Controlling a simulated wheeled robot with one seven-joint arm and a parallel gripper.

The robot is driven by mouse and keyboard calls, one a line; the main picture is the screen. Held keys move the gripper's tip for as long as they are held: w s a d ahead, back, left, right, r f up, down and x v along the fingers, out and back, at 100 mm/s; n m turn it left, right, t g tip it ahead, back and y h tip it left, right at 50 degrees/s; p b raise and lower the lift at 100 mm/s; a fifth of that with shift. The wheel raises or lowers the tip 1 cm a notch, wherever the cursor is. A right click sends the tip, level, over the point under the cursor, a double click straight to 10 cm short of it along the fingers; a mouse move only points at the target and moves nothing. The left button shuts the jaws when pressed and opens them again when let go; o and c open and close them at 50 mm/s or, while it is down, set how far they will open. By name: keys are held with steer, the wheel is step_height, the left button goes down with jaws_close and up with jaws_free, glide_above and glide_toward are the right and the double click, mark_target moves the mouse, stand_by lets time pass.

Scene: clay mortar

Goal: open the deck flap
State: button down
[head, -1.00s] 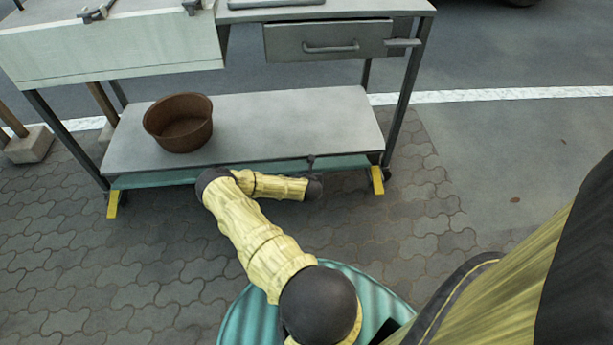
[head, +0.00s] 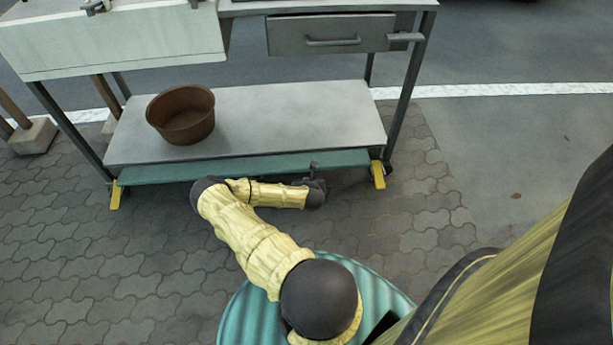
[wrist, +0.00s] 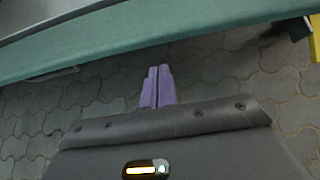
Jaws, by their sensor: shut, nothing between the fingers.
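A long teal panel (head: 240,167), which looks like the deck flap, runs along the front edge of the cart's low grey shelf (head: 290,115). It crosses the top of the wrist view (wrist: 150,35) as a teal band. A small dark upright piece (head: 314,167) stands at its front edge, right of centre. My gripper shows in the wrist view with purple fingers (wrist: 158,75) together and empty. The fingertips are just below the teal band in that picture; I cannot tell whether they touch it. In the head view my arm's end is low in front of the panel, fingers not distinguishable.
A brown bowl (head: 182,114) stands on the low shelf. Above are a grey drawer (head: 330,33) and a pale box front (head: 120,42). Yellow feet (head: 378,174) stick out at the cart's ends. The paving in front is clear.

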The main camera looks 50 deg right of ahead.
steer(key=p+v, duration=0.1)
steer(key=v, duration=0.1)
steer(key=p+v, duration=0.1)
steer(key=v, duration=0.2)
steer(key=shift+s+d+r, duration=0.15)
steer(key=shift+s+r, duration=0.05)
steer(key=shift+r, duration=0.1)
steer(key=w+a+r+m+g+y+p, duration=0.1)
steer(key=w+a+r+m+g, duration=0.15)
steer(key=a+r+m, duration=0.7)
steer(key=w+a+r+m+g+y+p, duration=0.1)
steer(key=w+a+r+m+g, duration=0.15)
steer(key=a+r+m, duration=0.7)
steer(key=s+a+r+m+y, duration=0.2)
steer(key=s+a+r+m, duration=0.3)
steer(key=a+r, duration=0.45)
steer(key=s+a+r+m+y, duration=0.2)
steer(key=s+a+r+m, duration=0.3)
steer(key=r, duration=0.7)
step_height(320, 180, up, 38)
steer(key=n+p, duration=0.1)
steer(key=p, duration=3.7)
steer(key=shift+s+a+p, duration=0.3)
steer(key=shift+a+p, duration=0.1)
steer(key=shift+a, duration=0.05)
